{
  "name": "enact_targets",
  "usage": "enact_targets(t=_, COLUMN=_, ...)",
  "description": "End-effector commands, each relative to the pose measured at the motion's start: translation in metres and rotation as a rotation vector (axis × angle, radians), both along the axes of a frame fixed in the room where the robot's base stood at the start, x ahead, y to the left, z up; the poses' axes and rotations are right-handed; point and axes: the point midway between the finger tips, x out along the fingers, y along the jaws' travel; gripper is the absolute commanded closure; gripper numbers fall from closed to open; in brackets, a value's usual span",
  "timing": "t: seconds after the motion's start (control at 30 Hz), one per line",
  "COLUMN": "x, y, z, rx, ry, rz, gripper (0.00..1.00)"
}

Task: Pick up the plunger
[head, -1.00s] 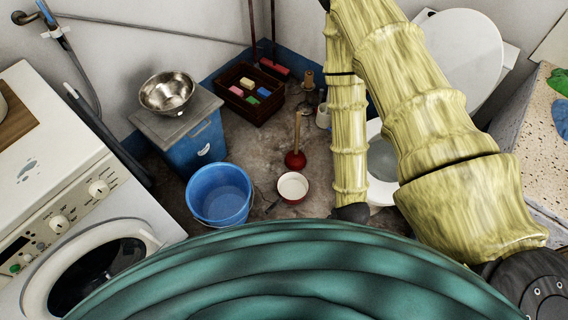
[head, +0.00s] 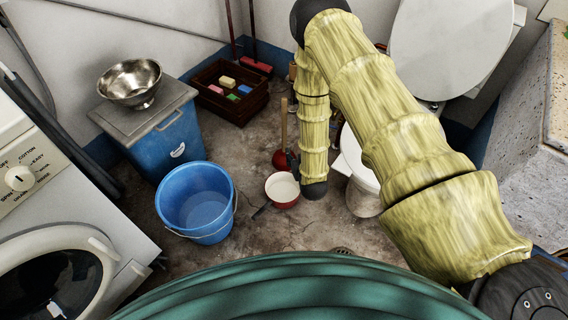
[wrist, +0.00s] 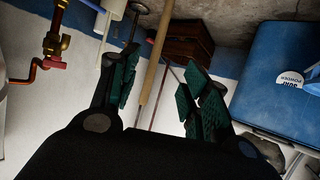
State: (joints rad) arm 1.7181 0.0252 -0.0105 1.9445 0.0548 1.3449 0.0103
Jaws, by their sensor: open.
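The plunger stands on the floor in the head view, with a wooden handle (head: 284,122) and a dark red rubber cup (head: 281,159). In the wrist view the pale wooden handle (wrist: 153,70) runs slantwise through the gap between my fingers. My gripper (wrist: 162,65) is open, with green pads on both sides of the handle. I cannot tell whether a pad touches it.
A blue bucket (head: 195,203) and a blue bin (head: 170,145) stand to the left. A dark crate (head: 232,102) is behind. The toilet (head: 362,190) is close on the right.

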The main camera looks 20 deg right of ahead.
Motion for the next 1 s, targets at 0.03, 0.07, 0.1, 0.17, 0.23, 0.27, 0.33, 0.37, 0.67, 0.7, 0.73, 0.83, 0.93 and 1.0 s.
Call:
enact_targets(t=0.03, x=0.017, y=-0.001, z=-0.016, rx=-0.004, ry=-0.053, rz=-0.001, gripper=0.53)
enact_targets(t=0.07, x=0.026, y=-0.001, z=-0.018, rx=-0.006, ry=-0.083, rz=-0.002, gripper=0.53)
enact_targets(t=0.1, x=0.037, y=-0.002, z=-0.020, rx=-0.009, ry=-0.125, rz=-0.003, gripper=0.53)
enact_targets(t=0.17, x=0.054, y=-0.003, z=-0.022, rx=-0.013, ry=-0.185, rz=-0.004, gripper=0.53)
enact_targets(t=0.23, x=0.071, y=-0.003, z=-0.023, rx=-0.018, ry=-0.252, rz=-0.006, gripper=0.53)
enact_targets(t=0.27, x=0.078, y=-0.004, z=-0.023, rx=-0.019, ry=-0.279, rz=-0.007, gripper=0.53)
enact_targets(t=0.33, x=0.091, y=-0.004, z=-0.022, rx=-0.024, ry=-0.335, rz=-0.009, gripper=0.53)
enact_targets(t=0.37, x=0.096, y=-0.005, z=-0.021, rx=-0.025, ry=-0.355, rz=-0.009, gripper=0.53)
enact_targets(t=0.67, x=0.122, y=-0.006, z=-0.015, rx=-0.032, ry=-0.457, rz=-0.012, gripper=0.53)
enact_targets(t=0.7, x=0.126, y=-0.007, z=-0.015, rx=-0.032, ry=-0.459, rz=-0.012, gripper=0.53)
enact_targets(t=0.73, x=0.129, y=-0.007, z=-0.015, rx=-0.032, ry=-0.460, rz=-0.012, gripper=0.53)
enact_targets(t=0.83, x=0.143, y=-0.008, z=-0.015, rx=-0.032, ry=-0.460, rz=-0.012, gripper=0.53)
enact_targets(t=0.93, x=0.157, y=-0.010, z=-0.015, rx=-0.032, ry=-0.459, rz=-0.012, gripper=0.53)
enact_targets(t=1.0, x=0.164, y=-0.011, z=-0.015, rx=-0.032, ry=-0.458, rz=-0.012, gripper=0.53)
